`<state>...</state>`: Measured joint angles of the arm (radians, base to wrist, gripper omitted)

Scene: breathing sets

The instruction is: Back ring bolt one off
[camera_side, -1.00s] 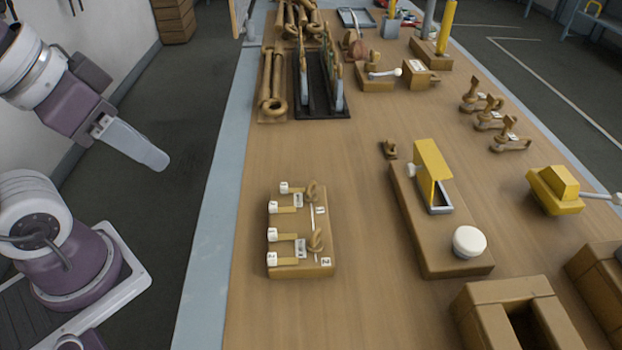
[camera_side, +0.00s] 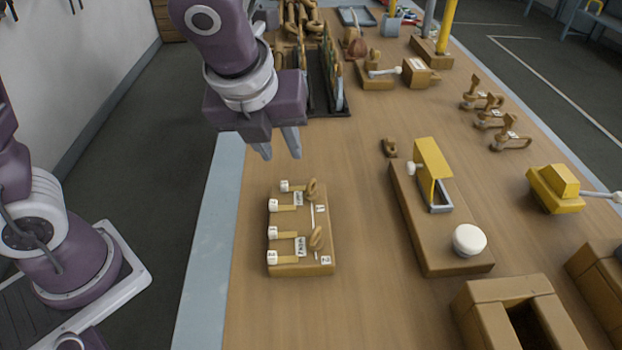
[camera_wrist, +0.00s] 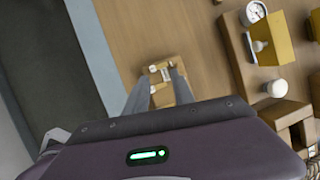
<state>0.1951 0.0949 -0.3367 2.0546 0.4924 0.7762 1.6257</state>
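A wooden block (camera_side: 287,261) lies on the bench, with white-ended pegs on its left side and two upright brown ring bolts on its right. The far ring bolt (camera_side: 312,190) stands by a small plate that seems marked 1. The near ring bolt (camera_side: 316,238) stands by a plate marked 2. My gripper (camera_side: 281,157) is open and empty, above the bench just beyond the block's far end. In the wrist view the gripper fingers (camera_wrist: 157,98) are apart, with the block (camera_wrist: 163,96) between and below them; the ring bolts are too small to tell there.
To the right stands a wooden base (camera_side: 440,250) with a yellow bracket (camera_side: 432,165) and a white knob (camera_side: 469,241). A dark rack (camera_side: 327,95) stands behind my gripper. A small brown piece (camera_side: 389,148) lies nearby. The bench between block and base is clear.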

